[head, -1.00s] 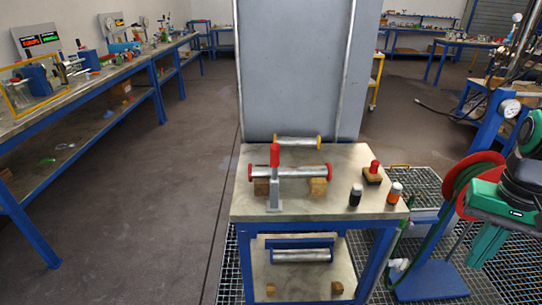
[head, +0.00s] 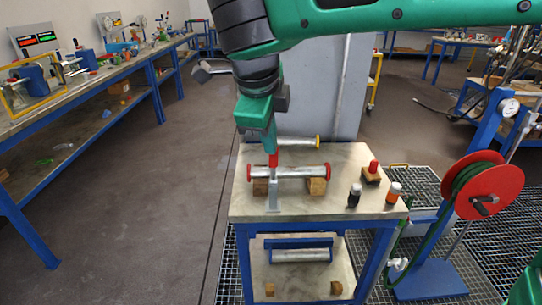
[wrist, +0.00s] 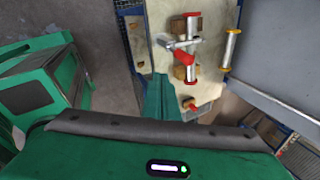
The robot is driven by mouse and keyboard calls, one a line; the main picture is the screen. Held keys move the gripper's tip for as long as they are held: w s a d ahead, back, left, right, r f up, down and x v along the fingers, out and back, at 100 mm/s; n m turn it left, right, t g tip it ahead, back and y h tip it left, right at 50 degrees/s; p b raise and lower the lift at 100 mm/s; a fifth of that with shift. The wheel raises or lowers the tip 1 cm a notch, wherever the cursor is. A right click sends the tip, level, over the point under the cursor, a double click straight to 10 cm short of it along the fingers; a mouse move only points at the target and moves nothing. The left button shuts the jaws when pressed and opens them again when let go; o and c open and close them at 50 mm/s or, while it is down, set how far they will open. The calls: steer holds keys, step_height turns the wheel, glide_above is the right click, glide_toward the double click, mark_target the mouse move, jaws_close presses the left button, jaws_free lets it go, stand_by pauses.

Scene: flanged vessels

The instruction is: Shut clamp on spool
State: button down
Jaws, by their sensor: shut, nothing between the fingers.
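The silver spool (head: 302,172) with red end flanges lies across two wooden blocks (head: 316,186) on the small table. It also shows in the wrist view (wrist: 192,28). The grey clamp (head: 273,195) stands at the front of the spool's left part. Its red handle (head: 273,160) points up; it also shows in the wrist view (wrist: 178,59). My green gripper (head: 267,148) points down, shut and empty, by the top of the handle. The head view does not show whether they touch; in the wrist view the finger (wrist: 160,95) appears apart from the handle.
A yellow-ended spool (head: 298,141) lies behind. A red-knobbed block (head: 372,173), a dark bottle (head: 354,195) and an orange bottle (head: 394,193) stand on the table's right. A red hose reel (head: 490,192) stands farther right. A grey panel (head: 343,100) rises behind the table.

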mark_target(270, 156)
steer(key=shift+m, duration=0.3)
steer(key=shift+w+d+f, duration=0.1)
steer(key=shift+w+f, duration=1.7)
steer(key=shift+f, duration=0.3)
steer(key=shift+w+d+f, duration=0.1)
steer(key=shift+w+f, duration=1.7)
steer(key=shift+f, duration=0.3)
